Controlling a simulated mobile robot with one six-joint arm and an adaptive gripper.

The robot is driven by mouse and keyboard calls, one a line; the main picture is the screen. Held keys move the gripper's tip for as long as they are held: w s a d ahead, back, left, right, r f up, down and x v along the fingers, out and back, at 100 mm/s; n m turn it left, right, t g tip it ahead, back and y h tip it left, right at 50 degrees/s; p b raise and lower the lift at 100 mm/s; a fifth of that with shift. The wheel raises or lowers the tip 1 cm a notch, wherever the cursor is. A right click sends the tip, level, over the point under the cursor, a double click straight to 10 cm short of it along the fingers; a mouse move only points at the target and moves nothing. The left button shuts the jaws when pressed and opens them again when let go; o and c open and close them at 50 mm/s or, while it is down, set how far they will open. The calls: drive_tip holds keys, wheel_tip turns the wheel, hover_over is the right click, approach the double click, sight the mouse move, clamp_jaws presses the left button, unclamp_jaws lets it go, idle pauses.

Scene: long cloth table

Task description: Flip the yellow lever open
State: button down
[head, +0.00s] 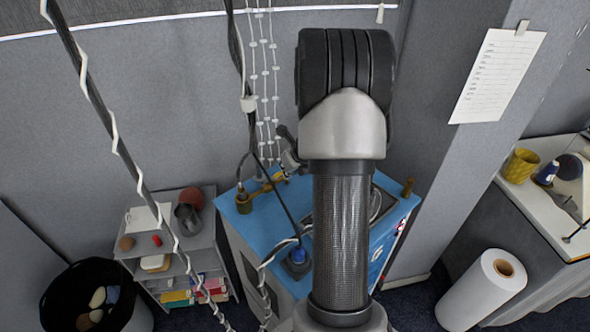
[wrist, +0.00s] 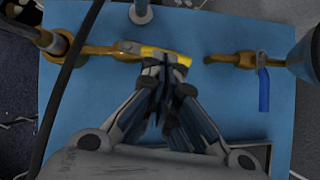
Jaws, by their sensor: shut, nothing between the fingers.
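The yellow lever (wrist: 165,56) lies along the brass pipe (wrist: 95,50) in the wrist view, pointing right. My gripper (wrist: 158,75) is shut with nothing between its fingers. Its fingertips are right at the near side of the lever and overlap it in the picture; I cannot tell whether they touch. In the head view the brass pipe (head: 262,188) shows at the back left of the blue table top (head: 235,218). There my arm hides much of the top, and the gripper shows only in part beside the pipe.
A blue lever (wrist: 263,90) hangs from a second brass valve (wrist: 240,59) on the right. A dark cable (wrist: 70,75) crosses the left side. In the head view, a shelf (head: 205,240) and a black bin (head: 65,285) stand left, and a white roll (head: 480,290) stands right.

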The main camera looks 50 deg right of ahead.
drive_tip(key=p+v, duration=0.2)
drive_tip(key=v, duration=0.8)
drive_tip(key=shift+s+r, duration=0.15)
drive_tip(key=shift+s, duration=0.1)
drive_tip(key=shift+a, duration=0.1)
